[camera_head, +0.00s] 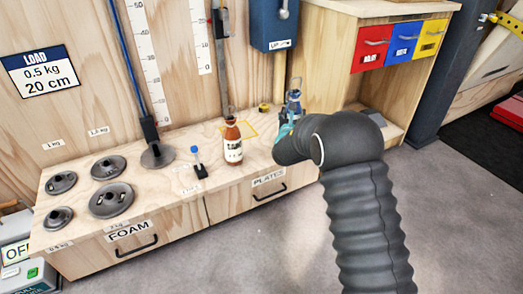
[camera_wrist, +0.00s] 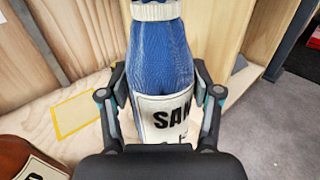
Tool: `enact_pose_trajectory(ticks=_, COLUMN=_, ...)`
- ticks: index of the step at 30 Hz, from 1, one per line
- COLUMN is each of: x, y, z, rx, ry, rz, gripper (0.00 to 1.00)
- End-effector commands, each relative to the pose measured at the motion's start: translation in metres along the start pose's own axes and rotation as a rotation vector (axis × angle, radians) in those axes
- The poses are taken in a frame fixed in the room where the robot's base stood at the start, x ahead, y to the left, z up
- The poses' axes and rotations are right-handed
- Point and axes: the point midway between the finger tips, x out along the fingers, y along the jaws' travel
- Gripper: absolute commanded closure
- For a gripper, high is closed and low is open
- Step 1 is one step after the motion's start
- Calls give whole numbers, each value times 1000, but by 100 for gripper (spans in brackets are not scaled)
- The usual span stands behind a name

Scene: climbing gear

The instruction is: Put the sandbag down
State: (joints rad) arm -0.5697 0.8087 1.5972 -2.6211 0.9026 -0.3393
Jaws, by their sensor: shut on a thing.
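The sandbag is blue with a white neck band and a white label whose visible letters read "SAN"; it fills the middle of the wrist view (camera_wrist: 160,62). My gripper (camera_wrist: 160,92) is shut around its body, one finger on each side. In the head view the sandbag (camera_head: 294,98) shows its top above my gripper (camera_head: 287,130), at the right end of the wooden bench; its lower part is hidden. It looks upright. I cannot tell if its base touches the bench top.
A yellow outlined square (camera_wrist: 76,114) lies on the bench to the left. A brown labelled bag (camera_head: 233,145) with a ring on top stands beside the square. Round weights (camera_head: 112,200) sit further left. A blue box (camera_head: 279,25) hangs on the wall behind; coloured drawers (camera_head: 402,47) are at right.

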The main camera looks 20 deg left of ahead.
Motion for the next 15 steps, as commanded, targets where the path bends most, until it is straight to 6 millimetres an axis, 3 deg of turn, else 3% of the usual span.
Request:
enact_pose_trajectory(ticks=5, x=6, y=20, z=4, rx=-1, ry=-6, rz=17, gripper=100)
enact_pose_trajectory(ticks=15, x=21, y=71, z=-29, rx=0, ry=-6, rz=18, gripper=100)
